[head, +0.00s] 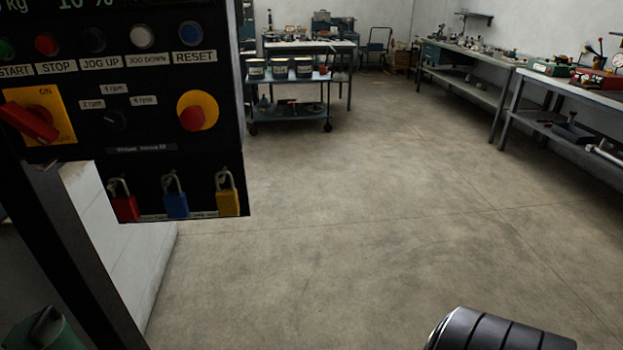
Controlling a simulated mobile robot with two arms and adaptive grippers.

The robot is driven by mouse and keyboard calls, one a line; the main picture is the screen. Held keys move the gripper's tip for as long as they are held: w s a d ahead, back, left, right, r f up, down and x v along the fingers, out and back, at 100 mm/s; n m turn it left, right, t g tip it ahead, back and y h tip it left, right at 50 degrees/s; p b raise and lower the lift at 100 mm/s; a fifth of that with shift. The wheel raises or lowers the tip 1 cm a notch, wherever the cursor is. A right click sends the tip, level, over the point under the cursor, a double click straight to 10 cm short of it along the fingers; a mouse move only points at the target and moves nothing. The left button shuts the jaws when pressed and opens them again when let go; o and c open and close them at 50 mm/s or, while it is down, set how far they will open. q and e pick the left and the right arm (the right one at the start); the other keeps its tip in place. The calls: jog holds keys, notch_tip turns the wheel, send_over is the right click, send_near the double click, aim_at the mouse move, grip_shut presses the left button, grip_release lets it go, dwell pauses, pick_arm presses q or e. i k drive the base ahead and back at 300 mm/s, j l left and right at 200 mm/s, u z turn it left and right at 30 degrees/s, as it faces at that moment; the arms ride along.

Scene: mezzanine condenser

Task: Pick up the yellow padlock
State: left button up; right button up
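The yellow padlock (228,202) hangs by its grey shackle at the lower right corner of a black control panel (150,135), at the left of the head view. A blue padlock (176,204) hangs just left of it, and a red padlock (124,207) hangs further left. All three hang in a row, apart from one another. Neither gripper can be made out in the head view. A dark ribbed, rounded part shows at the bottom right edge, well away from the padlocks. Nothing touches the yellow padlock.
The panel carries buttons, a red rotary switch (36,121) and a red stop knob (192,117). A pale wall (115,235) stands below it. The floor (350,220) is clear. A cart (290,100) stands behind, and workbenches (510,85) line the right.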

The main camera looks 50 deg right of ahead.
aim_at(227, 201)
jog(key=z, duration=1)
